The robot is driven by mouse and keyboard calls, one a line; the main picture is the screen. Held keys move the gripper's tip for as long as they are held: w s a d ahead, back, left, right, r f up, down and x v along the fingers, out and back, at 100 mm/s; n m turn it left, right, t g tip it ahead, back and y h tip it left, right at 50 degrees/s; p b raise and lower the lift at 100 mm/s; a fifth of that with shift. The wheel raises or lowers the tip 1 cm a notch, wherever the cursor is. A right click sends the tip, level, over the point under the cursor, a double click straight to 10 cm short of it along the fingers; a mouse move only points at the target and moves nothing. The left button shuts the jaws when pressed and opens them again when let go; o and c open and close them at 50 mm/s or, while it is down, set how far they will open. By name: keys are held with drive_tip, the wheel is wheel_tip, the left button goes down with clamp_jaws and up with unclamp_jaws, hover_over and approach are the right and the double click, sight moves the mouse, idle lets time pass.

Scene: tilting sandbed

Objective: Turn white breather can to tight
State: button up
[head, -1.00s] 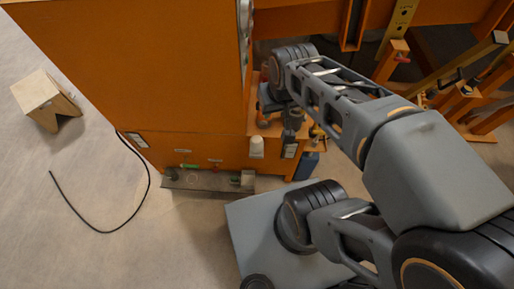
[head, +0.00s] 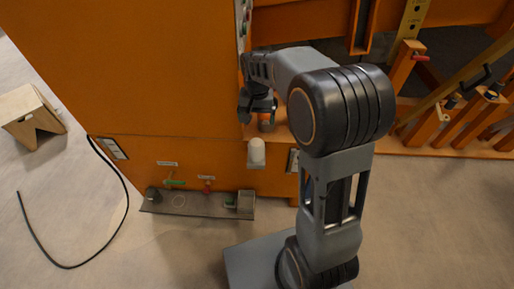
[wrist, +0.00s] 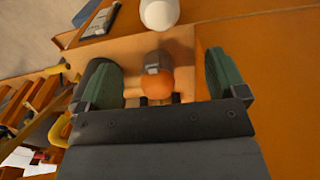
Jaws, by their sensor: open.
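The white breather can (head: 257,153) stands upright on the front of the orange cabinet's low ledge in the head view. It also shows at the top edge of the wrist view (wrist: 159,12), cut off by the frame. My gripper (head: 257,108) is behind and above the can, close to the cabinet face. In the wrist view my gripper (wrist: 160,78) has its two green-padded fingers wide apart. An orange rounded part with a grey cap (wrist: 157,82) shows between the fingers, and I cannot tell whether they touch it. The can lies beyond the fingertips, apart from them.
The orange cabinet (head: 130,70) fills the left. A low grey tray (head: 190,203) with green and red handles sits at its foot. Orange posts and levers (head: 410,70) stand at the right.

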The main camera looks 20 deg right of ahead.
sight(257, 141)
wheel_tip(257, 141, down, 14)
drive_tip(key=b, duration=0.4)
drive_tip(key=shift+r, duration=0.2)
drive_tip(key=shift+c, duration=0.5)
drive_tip(key=c, duration=0.8)
drive_tip(key=shift+c, duration=0.2)
drive_tip(key=shift+r+m, duration=0.1)
drive_tip(key=shift+m, duration=0.2)
drive_tip(key=shift+m+p, duration=0.85)
drive_tip(key=shift+m, duration=0.05)
drive_tip(key=m+p, duration=0.1)
drive_tip(key=m, duration=0.2)
drive_tip(key=shift+d+m+p, duration=0.1)
drive_tip(key=shift+m+p, duration=0.2)
drive_tip(key=shift+p, duration=0.05)
drive_tip(key=m+p, duration=0.2)
drive_tip(key=m, duration=0.4)
drive_tip(key=shift+s, duration=0.1)
drive_tip(key=shift+m, duration=0.3)
